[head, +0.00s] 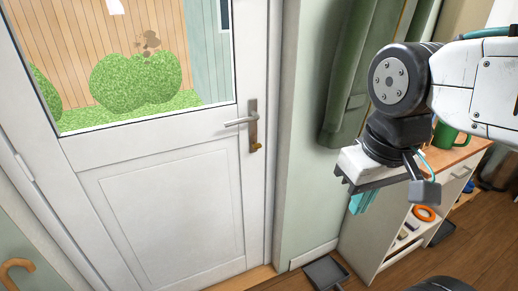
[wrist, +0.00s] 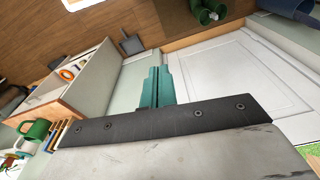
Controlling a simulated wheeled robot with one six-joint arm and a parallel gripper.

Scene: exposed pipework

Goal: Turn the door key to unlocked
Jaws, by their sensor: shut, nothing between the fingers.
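The white door (head: 165,210) is shut, with a window in its upper part. Its lever handle (head: 240,122) sits on a plate at the right edge and points left. The small brass key (head: 256,147) is at the lock just below the lever; its exact angle is too small to tell. My gripper (head: 358,204) is well to the right of the key and lower in the picture, apart from the door. Its teal fingers are shut together and empty. They also show in the wrist view (wrist: 155,72), with a white door panel (wrist: 225,65) beyond; no key is visible there.
A green coat (head: 345,85) hangs on the wall between door and arm. A shelf unit (head: 385,235) stands below my arm, with a green mug (head: 445,134) on top and an orange ring (head: 424,213) inside. A dustpan (head: 325,272) lies on the floor. Space before the lock looks clear.

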